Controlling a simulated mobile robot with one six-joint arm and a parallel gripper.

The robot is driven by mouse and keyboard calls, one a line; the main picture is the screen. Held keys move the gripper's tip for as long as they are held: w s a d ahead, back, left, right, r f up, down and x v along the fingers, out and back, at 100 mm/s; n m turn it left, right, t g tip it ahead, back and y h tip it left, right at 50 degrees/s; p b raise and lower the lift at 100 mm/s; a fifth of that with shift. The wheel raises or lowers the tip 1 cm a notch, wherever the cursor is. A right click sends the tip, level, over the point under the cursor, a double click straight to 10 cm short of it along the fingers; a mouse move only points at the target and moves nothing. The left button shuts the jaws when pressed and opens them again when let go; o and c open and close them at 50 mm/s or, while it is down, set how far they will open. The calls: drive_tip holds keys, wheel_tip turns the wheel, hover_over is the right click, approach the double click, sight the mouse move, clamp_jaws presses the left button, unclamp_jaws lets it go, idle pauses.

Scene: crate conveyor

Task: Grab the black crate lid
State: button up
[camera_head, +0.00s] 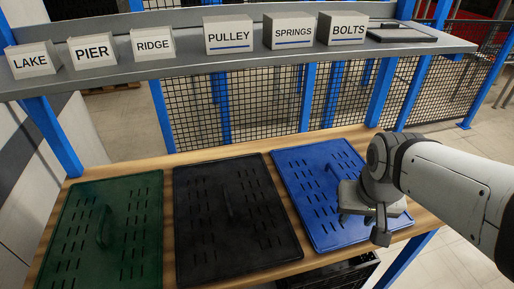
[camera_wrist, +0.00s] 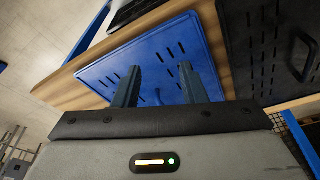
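The black crate lid (camera_head: 240,230) lies flat on the wooden table between the green and blue lids. It has slots and a raised handle near its middle. Its slotted surface and handle also show at the right edge in the wrist view (camera_wrist: 262,45). My gripper (camera_head: 362,218) is above the front right part of the blue lid (camera_head: 310,180), to the right of the black lid. In the wrist view, the two fingers (camera_wrist: 158,86) stand apart with nothing between them, over the blue lid. Part of the blue lid is hidden behind my gripper.
A green lid (camera_head: 80,240) with a handle lies on the left of the wooden table (camera_head: 205,155). Behind stands a grey shelf (camera_head: 180,65) with several labelled boxes, such as PULLEY (camera_head: 228,34). A dark crate (camera_head: 335,277) shows below the table's front edge.

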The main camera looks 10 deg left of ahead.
drive_tip(key=w+a+n+p, duration=0.15)
drive_tip(key=w+a, duration=0.25)
drive_tip(key=a, duration=0.4)
drive_tip(key=n+y+p, duration=0.1)
drive_tip(key=n+p, duration=0.1)
drive_tip(key=n, duration=0.1)
approach(227, 197)
drive_tip(key=shift+w+d+f, duration=0.1)
drive_tip(key=shift+f, duration=0.5)
drive_tip(key=shift+a+f, duration=0.25)
drive_tip(key=p+x, duration=0.1)
drive_tip(key=x, duration=0.6)
drive_tip(key=shift+w+d+f+p, duration=0.1)
drive_tip(key=shift+w+f+p, duration=0.1)
drive_tip(key=shift+p, duration=0.1)
drive_tip(key=shift+c, duration=0.4)
drive_tip(key=shift+r, duration=0.1)
clamp_jaws()
